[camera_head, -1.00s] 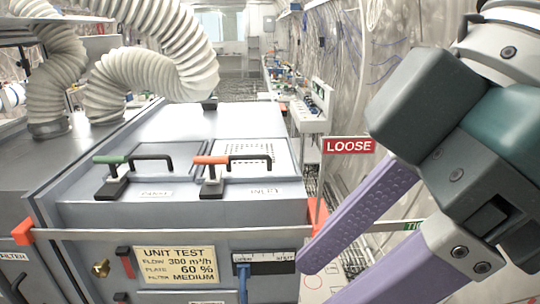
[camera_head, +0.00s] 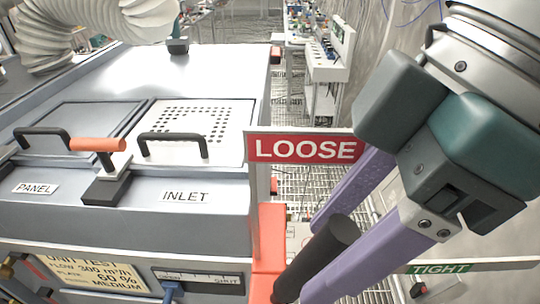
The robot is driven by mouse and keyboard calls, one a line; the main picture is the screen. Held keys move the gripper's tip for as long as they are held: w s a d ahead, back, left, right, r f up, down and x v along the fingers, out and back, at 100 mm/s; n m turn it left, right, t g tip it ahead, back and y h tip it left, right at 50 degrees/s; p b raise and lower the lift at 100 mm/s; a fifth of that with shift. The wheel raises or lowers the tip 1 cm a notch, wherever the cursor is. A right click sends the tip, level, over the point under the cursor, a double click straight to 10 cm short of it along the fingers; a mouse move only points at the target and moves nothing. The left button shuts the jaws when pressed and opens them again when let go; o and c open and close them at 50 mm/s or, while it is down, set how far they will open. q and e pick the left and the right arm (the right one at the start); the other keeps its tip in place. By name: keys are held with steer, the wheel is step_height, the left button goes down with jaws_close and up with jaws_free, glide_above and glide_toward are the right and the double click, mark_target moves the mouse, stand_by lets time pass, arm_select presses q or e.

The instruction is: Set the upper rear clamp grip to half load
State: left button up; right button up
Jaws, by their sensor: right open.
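A dark cylindrical grip (camera_head: 328,245) stands out, tilted, beside a red-orange clamp block (camera_head: 270,238) at the unit's right front corner. I cannot tell whether this is the upper rear clamp. A red LOOSE sign (camera_head: 304,149) is above the grip, and a green TIGHT sign (camera_head: 440,268) is lower right. My right gripper (camera_head: 316,258) is open, with its purple fingers on either side of the grip. Contact cannot be made out. My left gripper is not in view.
The grey filter unit (camera_head: 215,82) fills the left, with a black inlet handle (camera_head: 173,137) and an orange-handled lever (camera_head: 97,145) on top. A blue slider (camera_head: 172,289) is on its front. Mesh flooring (camera_head: 298,180) runs along the right, with a white bench (camera_head: 325,68) farther back.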

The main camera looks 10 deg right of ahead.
steer(key=shift+x, duration=1.4)
steer(key=shift+w+d, duration=0.1)
jaws_close()
